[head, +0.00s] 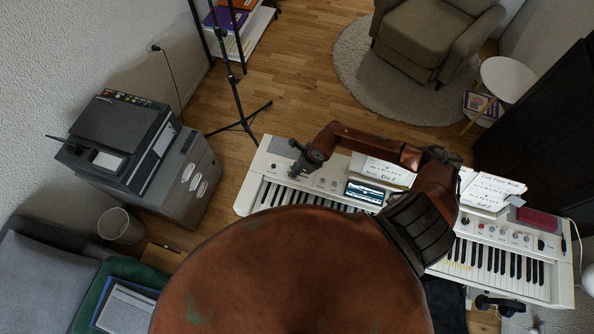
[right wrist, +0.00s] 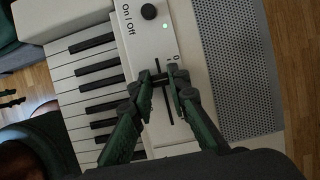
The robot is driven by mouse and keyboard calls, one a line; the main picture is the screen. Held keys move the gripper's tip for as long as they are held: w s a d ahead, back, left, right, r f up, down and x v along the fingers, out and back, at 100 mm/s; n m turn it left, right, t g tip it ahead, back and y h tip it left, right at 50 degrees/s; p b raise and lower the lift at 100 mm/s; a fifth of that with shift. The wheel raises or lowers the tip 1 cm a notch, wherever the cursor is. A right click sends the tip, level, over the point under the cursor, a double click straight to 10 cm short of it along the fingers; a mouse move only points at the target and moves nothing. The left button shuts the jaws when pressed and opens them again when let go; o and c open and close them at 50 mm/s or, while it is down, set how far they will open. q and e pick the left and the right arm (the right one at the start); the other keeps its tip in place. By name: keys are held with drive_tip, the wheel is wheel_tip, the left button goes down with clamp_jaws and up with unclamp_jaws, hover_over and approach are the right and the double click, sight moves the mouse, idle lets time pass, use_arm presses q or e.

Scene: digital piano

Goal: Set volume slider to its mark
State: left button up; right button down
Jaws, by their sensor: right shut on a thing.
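The white digital piano (head: 275,160) runs across the middle of the head view. My right gripper (head: 297,172) reaches down to the left end of its panel. In the right wrist view my right gripper (right wrist: 162,76) has its fingertips closed around the small volume slider (right wrist: 160,77), whose cap is mostly hidden between them. The slider's dark slot (right wrist: 168,108) runs on between the fingers, toward the bottom of the picture. A "0" (right wrist: 175,58) is printed by the slot's upper end. I cannot make out the target mark. My left gripper is not in view.
A black On/Off knob (right wrist: 148,11) and a green light (right wrist: 165,26) lie above the slider. Piano keys (right wrist: 90,85) are to its left, a perforated speaker grille (right wrist: 232,65) to its right. Sheet music (head: 490,190) and a lit screen (head: 365,192) are farther right on the piano.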

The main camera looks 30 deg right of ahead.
drive_tip(key=shift+w+a+r, duration=0.1)
drive_tip(key=shift+w+a, duration=0.7)
drive_tip(key=shift+w, duration=0.25)
drive_tip(key=shift+r, duration=0.1)
drive_tip(key=c, duration=1.8)
unclamp_jaws()
drive_tip(key=shift+s, duration=0.1)
drive_tip(key=shift+c, duration=0.2)
drive_tip(key=v, duration=1.2)
drive_tip(key=shift+d, duration=0.1)
